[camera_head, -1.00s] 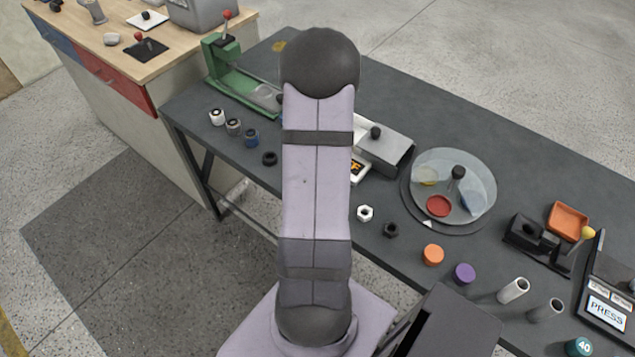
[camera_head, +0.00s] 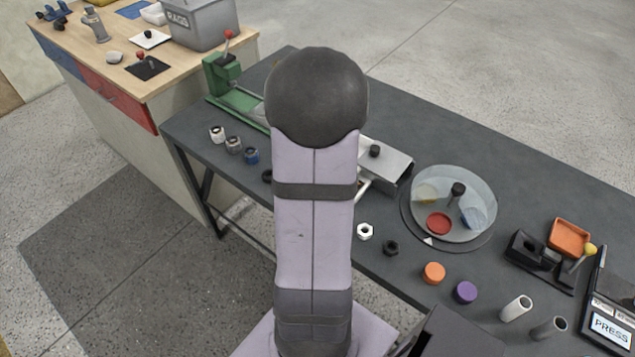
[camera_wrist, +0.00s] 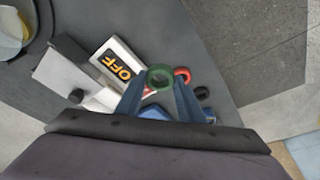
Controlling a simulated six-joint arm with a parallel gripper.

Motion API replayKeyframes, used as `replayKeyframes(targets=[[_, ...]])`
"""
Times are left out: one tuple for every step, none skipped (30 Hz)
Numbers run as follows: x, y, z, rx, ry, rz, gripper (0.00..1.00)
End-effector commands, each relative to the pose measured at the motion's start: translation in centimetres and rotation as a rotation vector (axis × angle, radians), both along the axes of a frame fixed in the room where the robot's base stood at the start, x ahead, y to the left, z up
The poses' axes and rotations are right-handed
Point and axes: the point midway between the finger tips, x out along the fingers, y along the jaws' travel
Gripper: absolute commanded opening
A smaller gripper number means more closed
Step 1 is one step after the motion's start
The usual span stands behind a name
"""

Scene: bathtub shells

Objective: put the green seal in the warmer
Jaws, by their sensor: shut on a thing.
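My gripper (camera_wrist: 159,88) shows in the wrist view with two blue fingers shut on the green seal (camera_wrist: 160,68), a ring held at the fingertips. In the head view my own arm hides the gripper and the seal. A grey box with a black knob, which looks like the warmer (camera_head: 388,164), stands on the dark table right of my arm. It also shows in the wrist view (camera_wrist: 62,78), left of the seal, with a white panel reading OFF (camera_wrist: 115,66) beside it. I cannot tell how high the seal is above the table.
A red ring (camera_wrist: 182,74) shows just right of the seal in the wrist view. A turntable (camera_head: 450,250) with coloured discs stands right of the box. Nuts, an orange cap (camera_head: 433,272) and a purple cap (camera_head: 465,292) line the front. A green press (camera_head: 222,75) stands at the back left.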

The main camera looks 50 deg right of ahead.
Motion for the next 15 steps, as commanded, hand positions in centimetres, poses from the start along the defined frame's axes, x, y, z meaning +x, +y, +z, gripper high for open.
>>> replayKeyframes(targets=[[0.0,0.0,0.3,-0.002,-0.001,0.000,0.10],[0.0,0.0,0.4,-0.001,0.000,0.000,0.10],[0.0,0.0,0.5,-0.001,0.000,0.000,0.10],[0.0,0.0,0.5,-0.001,0.001,0.000,0.10],[0.0,-0.1,0.6,0.000,0.000,0.001,0.10],[0.0,-0.2,0.6,0.001,0.001,0.001,0.10],[0.1,-0.3,0.6,0.000,0.001,0.002,0.10],[0.1,-0.5,0.6,0.000,0.001,0.004,0.10],[0.2,-0.8,0.6,0.000,0.001,0.005,0.10],[0.3,-1.1,0.6,0.000,0.001,0.007,0.10],[0.4,-1.4,0.7,0.000,0.001,0.010,0.10],[0.6,-1.9,0.7,0.001,0.003,0.016,0.10],[0.7,-2.4,0.7,0.001,0.003,0.020,0.10],[0.9,-2.9,0.8,0.001,0.003,0.025,0.10],[1.1,-3.7,0.8,0.002,0.005,0.035,0.10]])
